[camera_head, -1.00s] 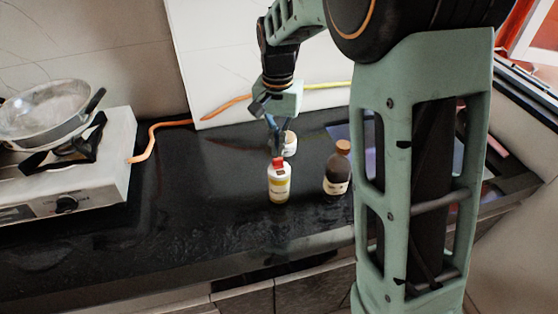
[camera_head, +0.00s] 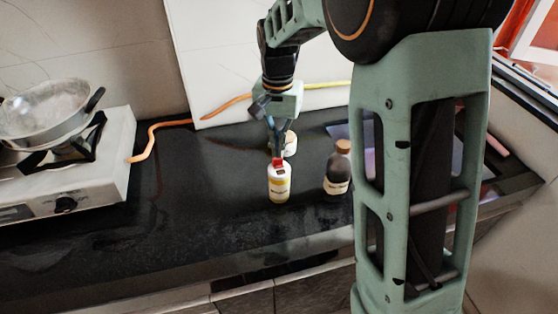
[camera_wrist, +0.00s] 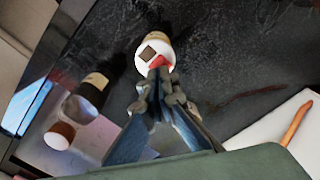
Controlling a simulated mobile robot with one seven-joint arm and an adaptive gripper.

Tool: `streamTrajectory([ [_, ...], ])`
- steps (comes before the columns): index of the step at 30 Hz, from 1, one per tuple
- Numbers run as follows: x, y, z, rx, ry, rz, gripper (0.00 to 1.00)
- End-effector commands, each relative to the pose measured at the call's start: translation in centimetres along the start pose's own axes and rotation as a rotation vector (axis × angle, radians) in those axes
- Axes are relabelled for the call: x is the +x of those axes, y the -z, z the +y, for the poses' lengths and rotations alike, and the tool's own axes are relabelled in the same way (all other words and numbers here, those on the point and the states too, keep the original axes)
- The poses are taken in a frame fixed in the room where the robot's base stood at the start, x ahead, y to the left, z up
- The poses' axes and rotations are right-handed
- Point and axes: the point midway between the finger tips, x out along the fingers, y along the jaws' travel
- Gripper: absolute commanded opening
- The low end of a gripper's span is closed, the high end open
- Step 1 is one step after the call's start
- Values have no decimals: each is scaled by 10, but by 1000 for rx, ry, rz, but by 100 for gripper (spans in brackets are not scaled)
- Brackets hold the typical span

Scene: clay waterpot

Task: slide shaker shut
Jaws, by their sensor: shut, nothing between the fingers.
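The shaker (camera_head: 279,186) is a white bottle with a yellow label, standing upright on the black counter. Its white top (camera_wrist: 143,66) shows in the wrist view with a dark square opening (camera_wrist: 147,53) and a red slide (camera_wrist: 158,62) beside it, so the opening is uncovered. My gripper (camera_head: 278,156) is shut and empty, pointing down at the shaker's top. In the wrist view its fingertips (camera_wrist: 158,76) are at the edge of the red slide and partly hide it. I cannot tell whether they touch it.
A dark bottle (camera_head: 337,182) with a brown cap stands close to the right of the shaker. A white jar (camera_head: 290,147) stands just behind, partly hidden by my fingers. A stove (camera_head: 112,163) with a pan is at the left. The counter between stove and shaker is clear.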

Motion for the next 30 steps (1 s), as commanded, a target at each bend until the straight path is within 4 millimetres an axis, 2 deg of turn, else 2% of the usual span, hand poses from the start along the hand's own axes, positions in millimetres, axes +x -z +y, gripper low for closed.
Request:
streamTrajectory([
  [30, 13, 0, 0, 0, 0, 0, 0],
])
